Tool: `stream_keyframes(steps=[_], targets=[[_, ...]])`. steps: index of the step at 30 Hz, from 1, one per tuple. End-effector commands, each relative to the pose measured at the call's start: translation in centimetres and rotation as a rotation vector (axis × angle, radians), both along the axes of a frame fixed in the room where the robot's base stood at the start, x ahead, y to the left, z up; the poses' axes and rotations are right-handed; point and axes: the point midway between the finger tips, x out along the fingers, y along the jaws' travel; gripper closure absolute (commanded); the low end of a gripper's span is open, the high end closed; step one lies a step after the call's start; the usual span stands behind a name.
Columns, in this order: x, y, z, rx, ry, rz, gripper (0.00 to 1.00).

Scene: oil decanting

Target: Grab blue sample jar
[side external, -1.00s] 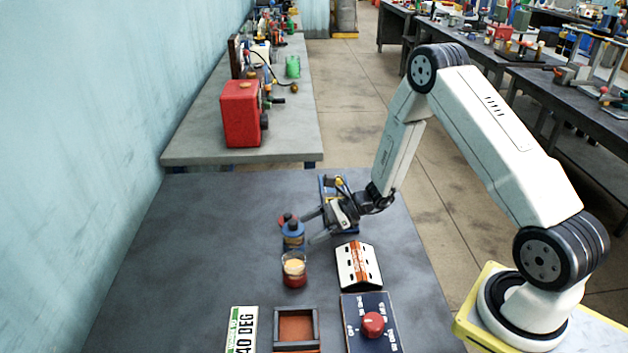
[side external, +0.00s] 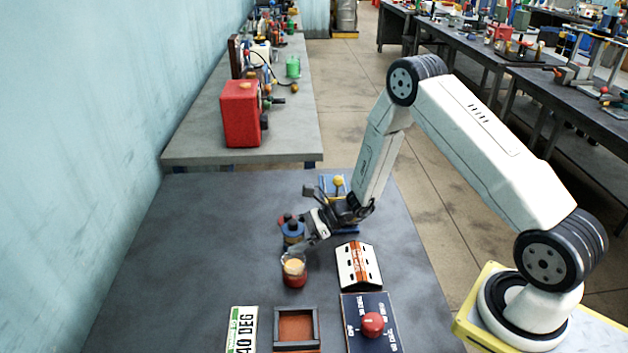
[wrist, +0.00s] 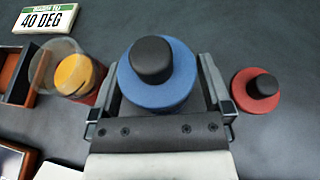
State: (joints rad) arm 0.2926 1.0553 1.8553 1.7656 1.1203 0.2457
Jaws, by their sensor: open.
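The blue sample jar (side external: 292,231) stands upright on the dark table, with a blue lid and a black knob. In the wrist view the blue jar (wrist: 160,78) sits between the two fingers of my gripper (wrist: 160,100). My gripper (side external: 308,222) is open around the jar, one finger on each side, with small gaps visible beside the lid. The jar's lower body is hidden under its lid in the wrist view.
A glass beaker with orange and red contents (side external: 294,270) stands close in front of the jar. A red-lidded jar (wrist: 257,90) is just outside the other finger. A white-and-orange block (side external: 358,265) and a red-knob panel (side external: 371,322) lie nearer. The table's left side is clear.

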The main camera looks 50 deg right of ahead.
Motion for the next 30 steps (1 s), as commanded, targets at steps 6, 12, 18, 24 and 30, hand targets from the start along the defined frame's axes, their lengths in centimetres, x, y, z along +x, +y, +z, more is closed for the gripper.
stream_keyframes(steps=[6, 12, 18, 24, 30], targets=[[0.0, 0.0, 0.0, 0.0, 0.0, 0.0, 0.29], [0.0, 0.0, 0.0, 0.0, 0.0, 0.0, 0.92], [0.0, 0.0, 0.1, 0.0, -0.001, 0.0, 0.95], [0.0, 0.0, 0.3, 0.001, -0.002, 0.0, 0.95], [0.0, 0.0, 1.4, 0.001, -0.003, 0.001, 0.95]])
